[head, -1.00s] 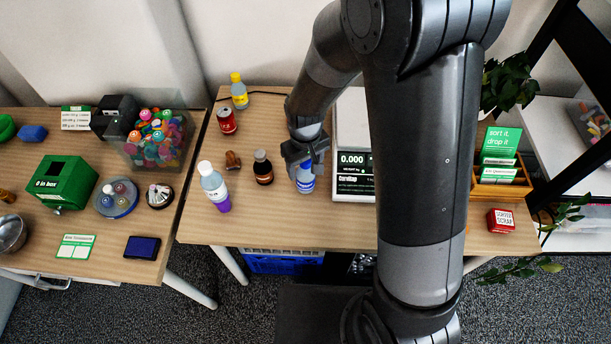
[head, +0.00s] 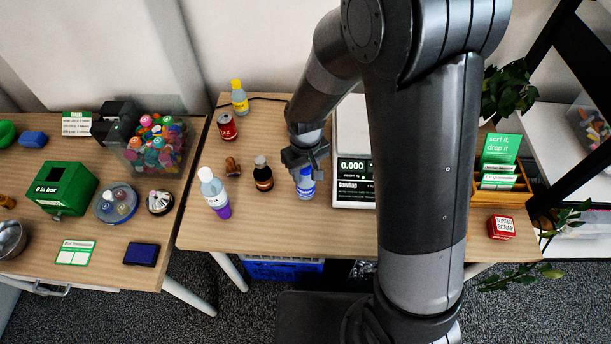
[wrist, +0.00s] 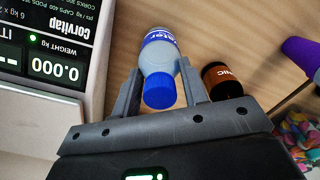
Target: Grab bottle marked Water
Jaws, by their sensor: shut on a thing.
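The water bottle (head: 305,186) has a blue label and stands on the right table, left of the scale. In the wrist view the bottle (wrist: 160,62) shows its blue cap and a blue band with white letters ending in "ater". My gripper (head: 305,160) is at the bottle's upper part from above. In the wrist view my gripper's fingers (wrist: 160,85) are on both sides of the bottle, shut on it near the cap. The fingers hide part of the bottle in the head view.
A scale (head: 353,170) reading 0.000 is close on the bottle's right. A dark brown bottle (head: 263,174) stands close on its left, with a clear and purple bottle (head: 214,192) further left. A red can (head: 227,127) and a yellow-capped bottle (head: 239,98) are behind. The table front is clear.

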